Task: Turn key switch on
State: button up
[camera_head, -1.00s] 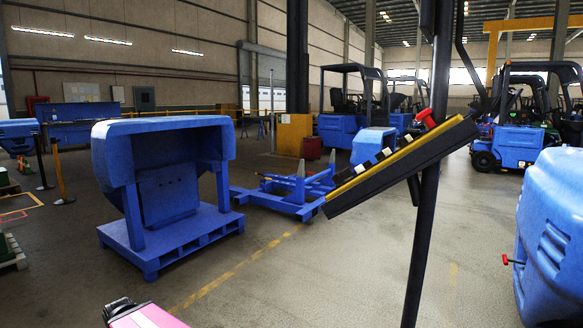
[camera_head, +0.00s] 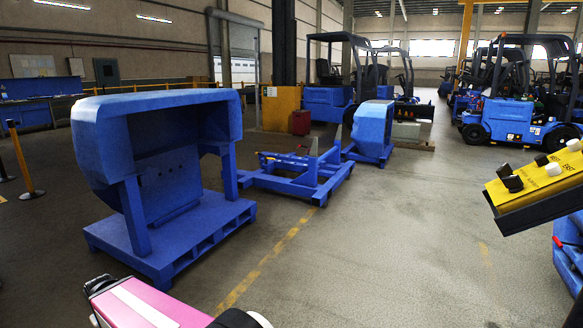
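A yellow control box (camera_head: 540,183) with a dark casing juts in from the right edge. A small red handle (camera_head: 557,241) shows at the lower right, by a blue body (camera_head: 568,258) cut off by the frame. I cannot tell which of these is the key switch, or its position. My pink and white arm (camera_head: 155,305) shows at the bottom left, far from both. My gripper's fingertips are not visible.
A blue counterweight (camera_head: 180,100) on a blue pallet-like base (camera_head: 170,247) stands at left. A low blue frame (camera_head: 290,175) and a smaller blue counterweight (camera_head: 373,128) lie beyond. Blue forklifts (camera_head: 510,115) stand at back right. The floor (camera_head: 400,240) between is clear.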

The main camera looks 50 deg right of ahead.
aim_at(505, 169)
jog(key=i+z, duration=0.1)
jog(key=z, duration=0.3)
jog(key=i+z, duration=0.1)
jog(key=z, duration=0.3)
jog(key=j+z, duration=0.1)
jog(key=z, duration=0.3)
jog(key=i+j+z, duration=0.1)
jog(key=z, duration=2.85)
jog(key=j, duration=0.1)
